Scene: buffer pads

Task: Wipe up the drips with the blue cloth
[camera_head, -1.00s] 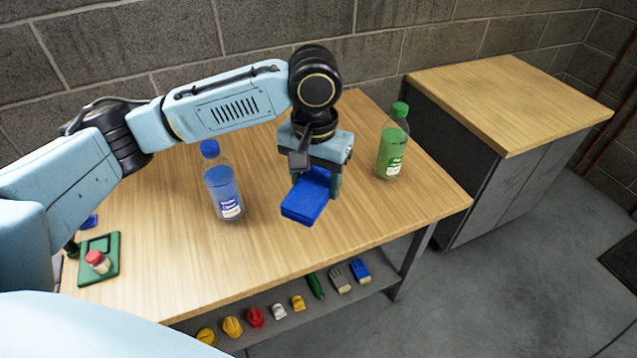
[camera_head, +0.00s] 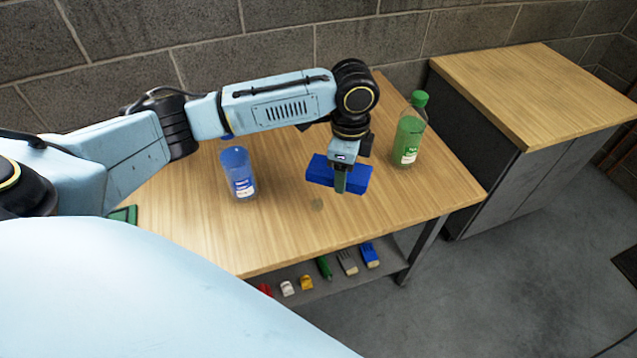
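The blue cloth (camera_head: 358,178) is a folded block held over the right part of the wooden table (camera_head: 275,238). My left gripper (camera_head: 341,184) is shut on it, pointing down, with cloth showing on both sides of the finger. I cannot tell whether the cloth touches the table. A small dull greenish spot (camera_head: 317,205), which looks like a drip, lies on the wood just in front and to the left of the cloth. My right gripper is not in view.
A blue bottle (camera_head: 239,178) stands left of the cloth, and a green bottle (camera_head: 409,138) stands to its right. A green pad (camera_head: 124,214) shows partly at the left. Several small items lie on the lower shelf (camera_head: 330,286). A cabinet (camera_head: 530,95) stands at the right.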

